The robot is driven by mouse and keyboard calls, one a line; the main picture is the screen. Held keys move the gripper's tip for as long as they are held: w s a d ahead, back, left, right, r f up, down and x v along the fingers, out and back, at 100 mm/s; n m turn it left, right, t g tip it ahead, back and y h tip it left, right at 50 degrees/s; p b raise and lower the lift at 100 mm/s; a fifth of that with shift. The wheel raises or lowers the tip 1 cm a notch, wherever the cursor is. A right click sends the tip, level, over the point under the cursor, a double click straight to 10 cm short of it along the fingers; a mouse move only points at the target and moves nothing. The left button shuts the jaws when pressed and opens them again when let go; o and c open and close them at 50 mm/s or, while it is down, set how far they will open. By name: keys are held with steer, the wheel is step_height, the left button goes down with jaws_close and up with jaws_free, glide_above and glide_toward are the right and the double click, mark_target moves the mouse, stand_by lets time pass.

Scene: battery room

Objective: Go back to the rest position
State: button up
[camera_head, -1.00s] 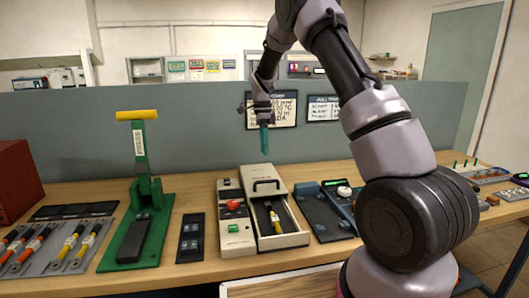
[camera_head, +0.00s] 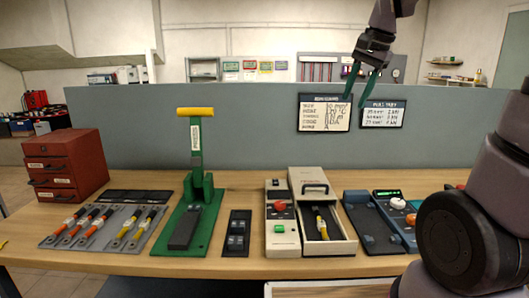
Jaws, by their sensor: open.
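My gripper (camera_head: 359,88) is raised high at the upper right of the head view, in front of the grey partition and wall signs. Its two green fingers point down and stand apart, with nothing between them. It is well above the workbench (camera_head: 250,183) and touches nothing. A cable with a yellow end (camera_head: 322,228) lies in the open tray of the beige tester (camera_head: 343,243) below. Part of my arm fills the right edge and hides that end of the bench.
A green press (camera_head: 195,140) with a yellow handle stands upright on the bench. Left of it are a tray of cables (camera_head: 75,241) and a red drawer cabinet (camera_head: 65,166). A dark blue device (camera_head: 371,226) sits right of the tester. The grey partition (camera_head: 240,125) runs behind.

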steer(key=s+d+n+t, duration=0.1)
steer(key=s+n+t, duration=0.2)
steer(key=s, duration=1.1)
steer(key=shift+s+r+n+t, duration=0.2)
steer(key=shift+r+n+t, duration=0.25)
steer(key=shift+n, duration=0.75)
steer(key=shift+d, duration=0.1)
